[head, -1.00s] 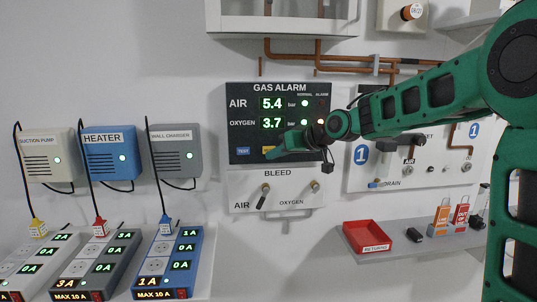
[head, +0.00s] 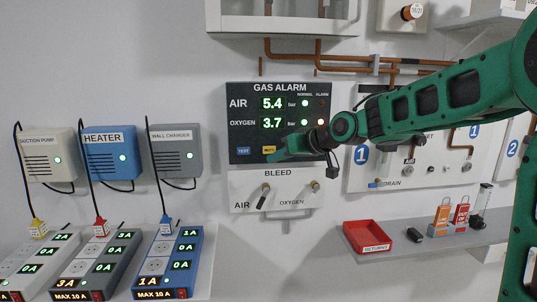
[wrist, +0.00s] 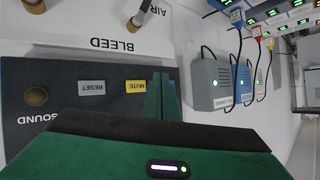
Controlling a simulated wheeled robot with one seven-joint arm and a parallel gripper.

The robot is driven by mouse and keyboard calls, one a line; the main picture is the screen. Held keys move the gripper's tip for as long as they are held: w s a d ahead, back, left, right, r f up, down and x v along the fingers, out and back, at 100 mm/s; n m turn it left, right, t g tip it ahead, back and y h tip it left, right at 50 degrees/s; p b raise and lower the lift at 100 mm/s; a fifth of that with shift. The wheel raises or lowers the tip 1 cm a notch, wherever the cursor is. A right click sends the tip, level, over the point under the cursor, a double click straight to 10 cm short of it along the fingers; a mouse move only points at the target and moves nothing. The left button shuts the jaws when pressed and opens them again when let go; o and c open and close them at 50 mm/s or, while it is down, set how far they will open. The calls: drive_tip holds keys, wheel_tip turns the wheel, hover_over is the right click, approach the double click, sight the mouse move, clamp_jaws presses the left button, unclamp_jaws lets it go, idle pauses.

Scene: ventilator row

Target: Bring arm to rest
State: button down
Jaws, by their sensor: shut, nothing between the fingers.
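My green arm reaches in from the right in the head view. My gripper (head: 274,157) is shut and empty, pointing left in front of the lower edge of the gas alarm panel (head: 240,90), close to its yellow MUTE button (head: 269,150). In the wrist view my gripper (wrist: 161,80) shows as a narrow green finger shape beside the yellow MUTE button (wrist: 136,86). The grey RESET button (wrist: 92,88) is farther left there. I cannot tell whether the fingertips touch the panel.
The BLEED panel (head: 240,202) with two valves sits just below my gripper. A shelf (head: 400,251) at lower right bears a red RETURNS tray (head: 368,238) and several tags. Wall boxes (head: 110,160) and power strips (head: 165,262) stand at left. Copper pipes (head: 300,57) run above.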

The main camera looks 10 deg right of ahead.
drive_tip(key=s+d+f+m+g+h, duration=0.25)
drive_tip(key=s+d+f, duration=0.35)
drive_tip(key=s+d, duration=0.45)
drive_tip(key=s+d+f+m+g+h, duration=0.2)
drive_tip(key=s+d+f+m+h, duration=0.3)
drive_tip(key=s+d, duration=0.6)
drive_tip(key=s+d+f+m+g, duration=0.1)
drive_tip(key=s+d+f+g, duration=0.1)
drive_tip(key=s, duration=0.6)
drive_tip(key=s+d+f+m+g, duration=0.1)
drive_tip(key=s+d+f, duration=0.1)
drive_tip(key=s, duration=0.6)
drive_tip(key=s+d+f+m+g, duration=0.1)
drive_tip(key=s+d+f+g, duration=0.1)
drive_tip(key=s, duration=0.6)
drive_tip(key=shift+f+g, duration=0.35)
drive_tip(key=shift+f, duration=0.45)
drive_tip(key=shift+m+y, duration=0.25)
